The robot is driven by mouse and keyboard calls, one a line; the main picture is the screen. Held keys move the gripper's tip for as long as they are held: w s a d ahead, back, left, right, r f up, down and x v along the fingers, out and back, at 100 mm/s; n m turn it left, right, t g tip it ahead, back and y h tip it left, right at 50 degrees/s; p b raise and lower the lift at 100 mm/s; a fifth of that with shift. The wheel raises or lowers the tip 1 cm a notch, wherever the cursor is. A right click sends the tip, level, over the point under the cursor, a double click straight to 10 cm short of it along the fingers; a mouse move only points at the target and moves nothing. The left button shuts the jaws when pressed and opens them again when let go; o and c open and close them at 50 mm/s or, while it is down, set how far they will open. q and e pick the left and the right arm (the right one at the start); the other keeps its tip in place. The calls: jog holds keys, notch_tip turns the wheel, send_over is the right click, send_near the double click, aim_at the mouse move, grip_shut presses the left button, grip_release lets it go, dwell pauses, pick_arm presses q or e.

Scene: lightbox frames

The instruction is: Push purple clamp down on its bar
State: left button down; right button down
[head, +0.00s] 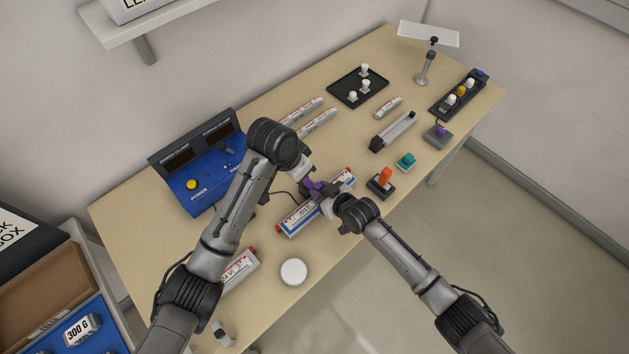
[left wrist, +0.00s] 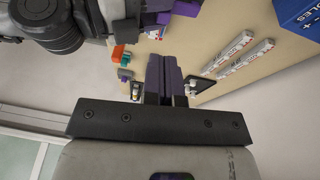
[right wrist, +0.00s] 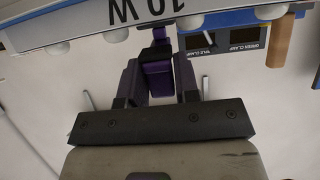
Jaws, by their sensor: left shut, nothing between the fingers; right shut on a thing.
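The purple clamp (head: 314,187) is at the white bar (head: 293,219) with red ends, marked in W, on the table. Between my arms it is partly covered. My right gripper (head: 325,196) is over the bar's middle. In the right wrist view its fingers (right wrist: 157,80) are shut on the purple clamp (right wrist: 160,50), with the bar (right wrist: 110,22) just beyond. I cannot tell how far down the clamp sits. My left gripper (head: 308,178) is close by on the far side. In the left wrist view its purple fingers (left wrist: 164,75) are shut and empty.
A blue meter box (head: 205,170) with a yellow button stands left. A white round disc (head: 293,272) lies near the front. An orange switch (head: 385,178), a teal button (head: 405,160) and a purple knob (head: 441,131) line the right edge. A black tray (head: 345,90) stands behind.

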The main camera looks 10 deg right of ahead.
pick_arm(q)
notch_tip(320, 180, up, 2)
jog(key=w, duration=0.2)
pick_arm(e)
jog(key=shift+s+d+f, duration=0.15)
jog(key=shift+d+f, duration=0.05)
jog(key=shift+f, duration=0.2)
pick_arm(q)
send_near(317, 186)
jog(key=shift+m, duration=0.3)
jog(key=x, duration=0.5)
jog(key=shift+w+d, duration=0.2)
jog(key=shift+d, duration=0.1)
jog(key=shift+d+f, duration=0.1)
jog(key=shift+f, duration=0.8)
jog(key=shift+s, duration=0.1)
